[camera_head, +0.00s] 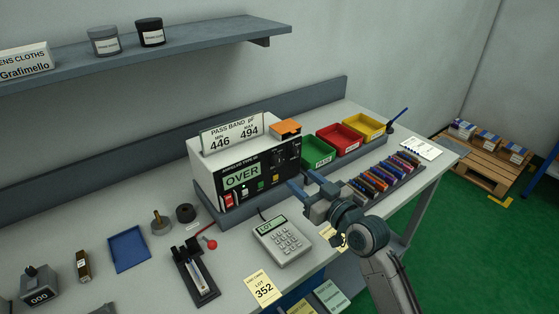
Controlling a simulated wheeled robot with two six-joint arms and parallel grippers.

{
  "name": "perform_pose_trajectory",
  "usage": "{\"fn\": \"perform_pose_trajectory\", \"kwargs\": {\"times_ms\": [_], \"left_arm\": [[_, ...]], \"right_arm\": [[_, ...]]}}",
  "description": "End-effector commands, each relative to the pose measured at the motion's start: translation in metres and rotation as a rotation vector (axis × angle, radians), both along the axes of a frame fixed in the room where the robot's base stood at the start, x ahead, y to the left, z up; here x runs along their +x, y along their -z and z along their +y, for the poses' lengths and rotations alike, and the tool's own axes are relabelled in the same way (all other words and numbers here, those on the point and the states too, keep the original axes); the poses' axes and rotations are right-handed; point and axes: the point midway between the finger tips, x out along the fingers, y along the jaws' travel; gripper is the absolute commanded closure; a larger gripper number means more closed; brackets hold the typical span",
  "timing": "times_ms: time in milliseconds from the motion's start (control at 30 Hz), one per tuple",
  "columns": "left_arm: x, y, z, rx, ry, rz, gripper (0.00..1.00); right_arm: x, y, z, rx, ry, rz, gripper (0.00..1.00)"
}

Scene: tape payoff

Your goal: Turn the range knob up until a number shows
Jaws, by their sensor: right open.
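The meter (207,162) is a pale box with a black front panel on the bench. Its green display (242,176) reads OVER. Small dark controls sit at the right of the panel; I cannot tell which is the range knob. A sign on top reads PASS BAND pF, MIN 446, MAX 494. An orange-topped fixture (286,128) is at the meter's top right corner. My right gripper (302,182) is open and empty, just in front of the panel's lower right, apart from the controls. My left gripper is out of view.
Green (319,153), red (340,139) and yellow (364,127) bins stand right of the meter, behind a row of coloured parts (388,176). A keypad (282,241) marked LOT and a red-knobbed lever device (196,275) lie in front. A shelf (210,40) hangs above.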

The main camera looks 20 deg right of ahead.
Motion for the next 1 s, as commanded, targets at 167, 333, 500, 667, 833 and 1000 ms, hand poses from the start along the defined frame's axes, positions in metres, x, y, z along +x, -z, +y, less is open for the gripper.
{"fn": "perform_pose_trajectory", "kwargs": {"times_ms": [167, 333, 500, 667, 833, 1000], "left_arm": [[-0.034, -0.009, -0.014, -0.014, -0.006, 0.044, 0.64], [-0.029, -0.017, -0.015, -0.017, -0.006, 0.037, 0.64], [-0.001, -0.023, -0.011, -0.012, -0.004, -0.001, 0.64], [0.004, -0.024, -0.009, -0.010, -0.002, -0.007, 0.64], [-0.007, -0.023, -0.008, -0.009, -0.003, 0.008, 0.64], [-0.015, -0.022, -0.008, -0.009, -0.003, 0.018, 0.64]], "right_arm": [[0.034, -0.005, 0.013, 0.007, -0.001, 0.001, 0.51], [0.061, -0.004, 0.023, 0.004, -0.001, 0.001, 0.51], [0.078, -0.002, 0.029, 0.003, 0.000, 0.001, 0.51], [0.083, 0.000, 0.031, 0.000, 0.000, 0.002, 0.51], [0.083, 0.000, 0.031, 0.000, 0.000, 0.002, 0.51], [0.083, 0.000, 0.031, 0.000, 0.000, 0.002, 0.77]]}}
